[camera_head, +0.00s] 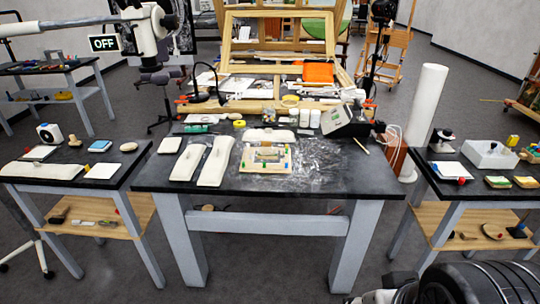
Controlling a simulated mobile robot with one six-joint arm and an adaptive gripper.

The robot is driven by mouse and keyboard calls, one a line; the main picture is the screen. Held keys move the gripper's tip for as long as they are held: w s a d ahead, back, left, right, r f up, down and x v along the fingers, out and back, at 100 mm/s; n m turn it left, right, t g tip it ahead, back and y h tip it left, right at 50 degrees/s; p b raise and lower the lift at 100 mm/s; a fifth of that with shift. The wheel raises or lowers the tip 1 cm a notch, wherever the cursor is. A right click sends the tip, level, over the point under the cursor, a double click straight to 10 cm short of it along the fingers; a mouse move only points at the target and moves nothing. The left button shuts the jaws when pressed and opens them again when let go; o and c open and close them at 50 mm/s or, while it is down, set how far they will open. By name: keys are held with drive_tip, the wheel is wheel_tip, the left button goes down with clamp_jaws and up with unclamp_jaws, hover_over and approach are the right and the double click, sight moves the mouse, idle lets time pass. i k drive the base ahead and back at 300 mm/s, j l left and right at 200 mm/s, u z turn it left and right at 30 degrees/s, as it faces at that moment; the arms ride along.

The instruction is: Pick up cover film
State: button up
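A clear, crinkled sheet that looks like the cover film (322,162) lies on the dark top of the middle table (350,185). It shows as whitish glints and creases, so its exact edges are hard to tell. A pale wooden fragment or frame (265,167) with small coloured pieces sits at the film's left side. I cannot tell whether the film runs over or under it. My gripper is not in view. A dark rounded part, seemingly of my own arm, fills the bottom right corner, well apart from the film.
Long white cushions or weights (215,162) lie left of the fragment. A grey slanted device (348,121) stands behind the film. A tall white roll (425,105) stands between the middle and right tables. The middle table's front strip is clear.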

sight(252, 158)
drive_tip(key=i+j, duration=0.25)
drive_tip(key=i, duration=0.25)
drive_tip(key=i+j, duration=0.25)
drive_tip(key=i, duration=0.3)
drive_tip(key=i+j, duration=0.25)
drive_tip(key=i, duration=0.25)
drive_tip(key=i+j, duration=0.25)
drive_tip(key=i, duration=0.25)
